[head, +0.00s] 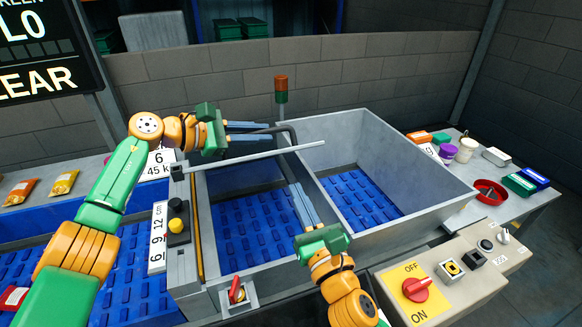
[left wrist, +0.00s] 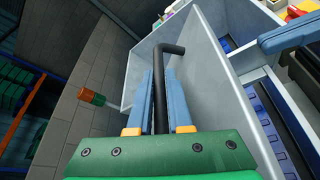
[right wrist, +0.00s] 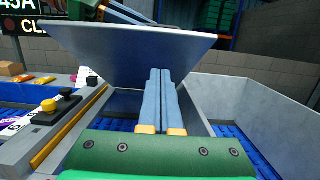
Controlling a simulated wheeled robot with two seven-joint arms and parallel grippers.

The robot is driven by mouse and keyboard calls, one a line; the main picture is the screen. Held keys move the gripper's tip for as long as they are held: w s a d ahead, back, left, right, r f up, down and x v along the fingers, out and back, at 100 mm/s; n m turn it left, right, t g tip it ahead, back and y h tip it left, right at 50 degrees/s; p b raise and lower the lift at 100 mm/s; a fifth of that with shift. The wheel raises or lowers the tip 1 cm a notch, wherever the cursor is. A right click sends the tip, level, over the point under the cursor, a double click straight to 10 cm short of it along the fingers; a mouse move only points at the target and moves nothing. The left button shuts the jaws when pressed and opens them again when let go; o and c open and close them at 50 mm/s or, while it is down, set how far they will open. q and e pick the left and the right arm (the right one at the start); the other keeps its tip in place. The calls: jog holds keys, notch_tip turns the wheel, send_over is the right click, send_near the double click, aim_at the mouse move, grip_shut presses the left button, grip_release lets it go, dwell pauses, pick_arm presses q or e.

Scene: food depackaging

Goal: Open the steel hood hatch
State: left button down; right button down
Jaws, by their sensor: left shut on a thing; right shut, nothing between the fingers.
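The steel hood hatch (head: 262,154) stands raised and tilted over the blue-belted opening, seen nearly edge-on in the head view. In the right wrist view its broad grey face (right wrist: 130,48) fills the top middle. A black bar handle (left wrist: 160,98) shows in the left wrist view, with its bent end (head: 289,133) in the head view. My left gripper (head: 266,126) is shut on this handle. My right gripper (head: 305,205) is shut and empty, low by the divider. In the right wrist view its fingertips (right wrist: 160,72) overlap the hatch's lower part; I cannot tell if they touch.
A steel bin (head: 440,190) with a blue belt floor lies to the right. A control panel (head: 455,275) with a red switch is front right. A beacon post (head: 281,90) stands behind. A side table (head: 520,200) holds small containers. Black and yellow buttons (head: 176,215) sit left.

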jog(key=shift+w+a+r, duration=0.3)
jog(key=shift+w+r, duration=0.3)
jog(key=shift+w, duration=0.1)
jog(key=shift+w+a+r, duration=0.25)
jog(key=shift+w+r, duration=0.35)
jog(key=shift+w, duration=0.05)
jog(key=shift+w+a+r, duration=0.3)
jog(key=shift+w+r, duration=0.3)
jog(key=shift+w, duration=0.1)
